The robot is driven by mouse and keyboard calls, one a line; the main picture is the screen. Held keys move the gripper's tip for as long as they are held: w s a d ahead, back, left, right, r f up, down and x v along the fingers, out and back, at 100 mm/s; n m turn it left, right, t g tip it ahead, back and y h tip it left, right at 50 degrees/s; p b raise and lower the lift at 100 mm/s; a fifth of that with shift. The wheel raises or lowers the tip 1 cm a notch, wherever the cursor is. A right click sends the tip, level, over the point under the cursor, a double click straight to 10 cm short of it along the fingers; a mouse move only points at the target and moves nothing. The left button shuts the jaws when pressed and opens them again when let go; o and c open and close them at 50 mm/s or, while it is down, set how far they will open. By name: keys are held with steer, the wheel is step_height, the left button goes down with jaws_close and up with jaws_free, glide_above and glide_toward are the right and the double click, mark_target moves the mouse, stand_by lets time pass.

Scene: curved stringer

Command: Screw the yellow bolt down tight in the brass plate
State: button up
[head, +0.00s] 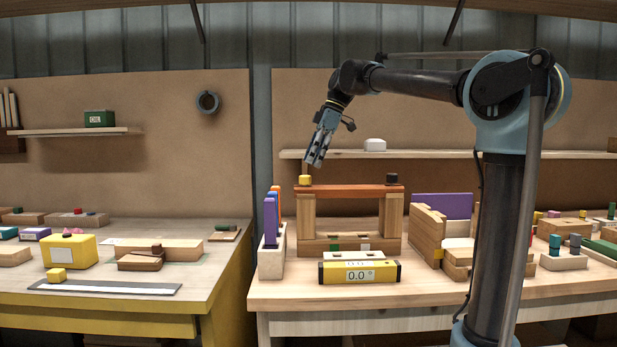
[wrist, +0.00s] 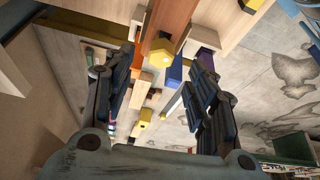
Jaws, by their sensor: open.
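The yellow bolt (head: 305,179) stands at the left end of an orange-brown bar (head: 345,190) that lies across a wooden frame. In the wrist view its yellow hexagonal head (wrist: 160,52) shows between my two fingers, with a pale spot at its centre. My gripper (head: 314,163) is just above the bolt and slightly to its right in the head view, tilted. It is open and empty, and its fingers (wrist: 166,60) look apart from the bolt. I cannot tell a separate brass plate from the bar. The bolt's shank and its depth are hidden.
A dark block (head: 392,179) sits at the bar's right end. Purple and orange pieces stand in a pale holder (head: 272,262) at left. A yellow level (head: 359,272) lies in front of the frame. A stepped wooden block (head: 428,236) stands to the right.

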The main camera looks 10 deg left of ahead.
steer(key=shift+x, duration=3.05)
steer(key=shift+d, duration=0.1)
jaws_close()
